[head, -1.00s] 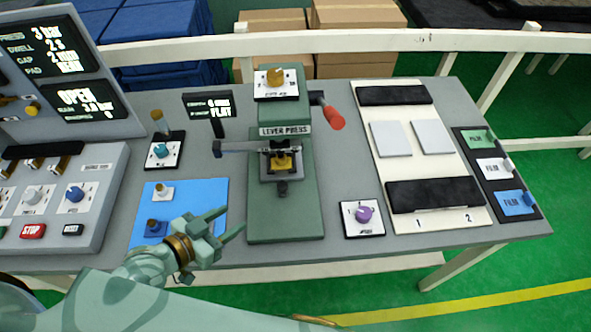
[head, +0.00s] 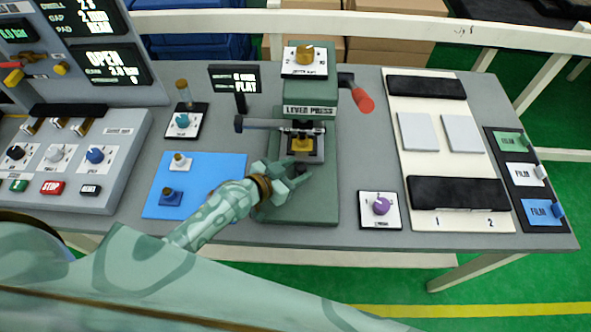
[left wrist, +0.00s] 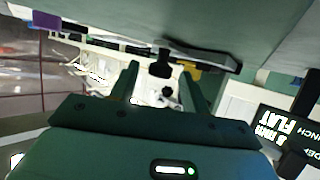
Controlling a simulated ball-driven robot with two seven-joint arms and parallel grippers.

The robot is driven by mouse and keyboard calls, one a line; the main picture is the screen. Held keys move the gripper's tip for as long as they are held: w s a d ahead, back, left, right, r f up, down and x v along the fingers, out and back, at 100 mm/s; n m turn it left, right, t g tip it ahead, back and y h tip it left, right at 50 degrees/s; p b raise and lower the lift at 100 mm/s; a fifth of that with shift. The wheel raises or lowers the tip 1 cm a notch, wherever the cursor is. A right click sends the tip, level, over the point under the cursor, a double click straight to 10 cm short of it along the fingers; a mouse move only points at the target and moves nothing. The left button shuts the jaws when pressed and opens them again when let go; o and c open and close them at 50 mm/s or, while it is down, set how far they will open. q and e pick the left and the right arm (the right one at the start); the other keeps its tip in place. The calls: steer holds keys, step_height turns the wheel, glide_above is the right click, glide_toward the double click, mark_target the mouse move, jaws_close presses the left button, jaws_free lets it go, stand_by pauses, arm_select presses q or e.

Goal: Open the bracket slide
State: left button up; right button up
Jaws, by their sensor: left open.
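The green lever press (head: 318,207) stands at the middle of the table. Its bracket slide appears to be the grey holder (head: 318,148) under the press head, with a brass-coloured piece (head: 302,146) in it and a dark knob (head: 302,170) at its front. My left gripper (head: 286,182) is open just in front of the slide, over the press base. In the left wrist view the dark knob (left wrist: 160,62) shows between and beyond the two fingers (left wrist: 158,85), with no clear contact. My right gripper is not in view.
A dark bar (head: 262,124) juts left from the press, and a red-handled lever (head: 361,98) is at its right. A blue mat (head: 208,187) with two small knobbed parts lies left. A purple dial (head: 381,204) is at the right front. A small display (head: 235,79) stands behind.

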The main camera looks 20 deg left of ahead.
arm_select(q)
steer(key=shift+w, duration=0.15)
jaws_close()
steer(key=s+d+p, duration=0.1)
steer(key=s, duration=0.2)
steer(key=s+d+p, duration=0.1)
steer(key=s+p, duration=0.1)
steer(key=s, duration=0.2)
steer(key=s+d+p, duration=0.1)
steer(key=s, duration=0.3)
steer(key=shift+d+p, duration=0.1)
steer(key=shift+p, duration=0.25)
steer(key=shift+s+d, duration=0.1)
steer(key=shift+s, duration=0.05)
jaws_free()
